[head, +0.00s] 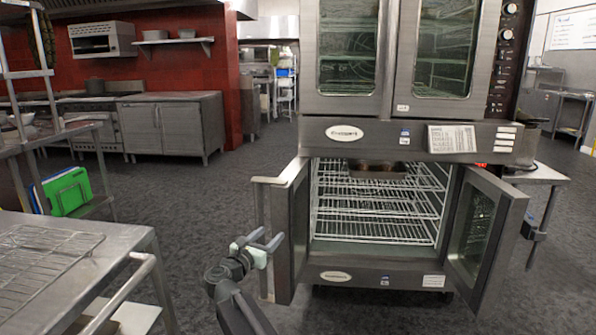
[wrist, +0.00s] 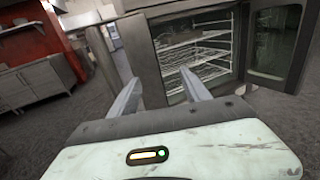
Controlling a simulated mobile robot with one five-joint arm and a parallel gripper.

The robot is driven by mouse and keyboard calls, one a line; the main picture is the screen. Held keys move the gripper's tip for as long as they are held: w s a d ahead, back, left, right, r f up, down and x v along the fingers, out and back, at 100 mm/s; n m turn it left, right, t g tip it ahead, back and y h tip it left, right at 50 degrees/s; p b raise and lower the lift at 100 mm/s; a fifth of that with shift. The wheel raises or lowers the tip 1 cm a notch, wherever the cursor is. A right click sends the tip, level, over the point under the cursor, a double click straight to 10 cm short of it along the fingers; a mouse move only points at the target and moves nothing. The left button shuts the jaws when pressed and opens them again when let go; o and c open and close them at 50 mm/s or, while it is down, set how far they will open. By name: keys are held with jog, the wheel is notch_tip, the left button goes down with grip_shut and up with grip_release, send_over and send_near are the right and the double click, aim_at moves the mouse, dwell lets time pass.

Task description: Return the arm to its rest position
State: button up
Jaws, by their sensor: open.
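My gripper (head: 262,242) is in the head view at the lower middle, in front of the left door of the lower oven. Its two fingers are spread apart with nothing between them. In the wrist view the gripper (wrist: 160,95) points toward the lower oven. My arm reaches up to it from the bottom edge of the head view.
The lower oven (head: 383,255) stands with its left door (head: 293,235) and right door (head: 484,235) open. A dark pan (head: 378,170) sits on its upper rack. A metal table (head: 120,250) with a wire rack (head: 40,260) is at the left. Floor (head: 190,195) between table and oven is clear.

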jog(key=w+d+r+n+t+y, duration=0.2)
jog(key=d+n, duration=0.3)
jog(key=d, duration=0.5)
jog(key=w+d+r+n+t+y, duration=0.25)
jog(key=d+n, duration=0.35)
jog(key=d, duration=0.4)
jog(key=s+d+f+n+g+y, duration=0.1)
jog(key=s+f+n+g+y, duration=0.2)
jog(key=s+f+n+g, duration=0.55)
jog(key=s+f+n+g+y, duration=0.3)
jog(key=s+f+n, duration=0.1)
jog(key=f+n, duration=0.85)
jog(key=s+d+f+n+g+h, duration=0.1)
jog(key=s+d+f+n+g, duration=0.15)
jog(key=s, duration=0.35)
jog(key=s+d+f+n+g+h, duration=0.1)
jog(key=s+f+n+g, duration=0.1)
jog(key=s+n+g, duration=0.3)
jog(key=s+d+f+n+g+h, duration=0.1)
jog(key=s+d+f+g, duration=0.15)
jog(key=s, duration=0.55)
notch_tip(320, 180, up, 31)
jog(key=p, duration=3.1)
jog(key=shift+w+a+r+n+t+p, duration=0.15)
jog(key=shift+w+a+n+t+p, duration=0.15)
jog(key=shift+n+t, duration=0.1)
